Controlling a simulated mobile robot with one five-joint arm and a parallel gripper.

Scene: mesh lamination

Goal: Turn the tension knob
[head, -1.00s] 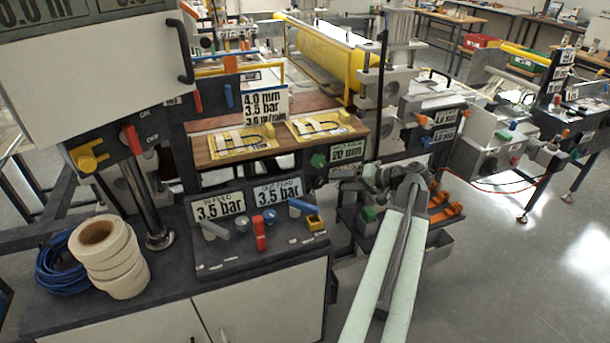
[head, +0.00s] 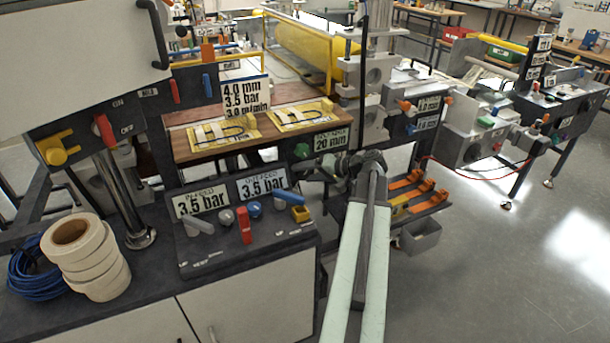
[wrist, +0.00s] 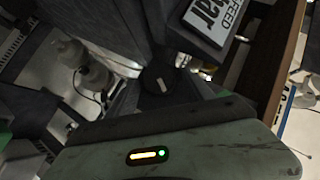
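No knob carries a readable tension label. In the head view, a green knob (head: 302,150) sits left of the 20 mm sign. A grey knob (head: 226,216) and a blue knob (head: 254,209) stand on the sloped console under the two 3.5 bar signs. My gripper (head: 318,168) is at the far end of my arm, just below the green knob and right of the console; contact cannot be told. Its fingers are small and dark, so their opening is unclear. In the wrist view, a dark round knob (wrist: 160,78) with a white mark shows near the centre.
A shelf with orange clamps (head: 405,180) lies to the right. Tape rolls (head: 85,255) stand at the left. Floor is clear at right.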

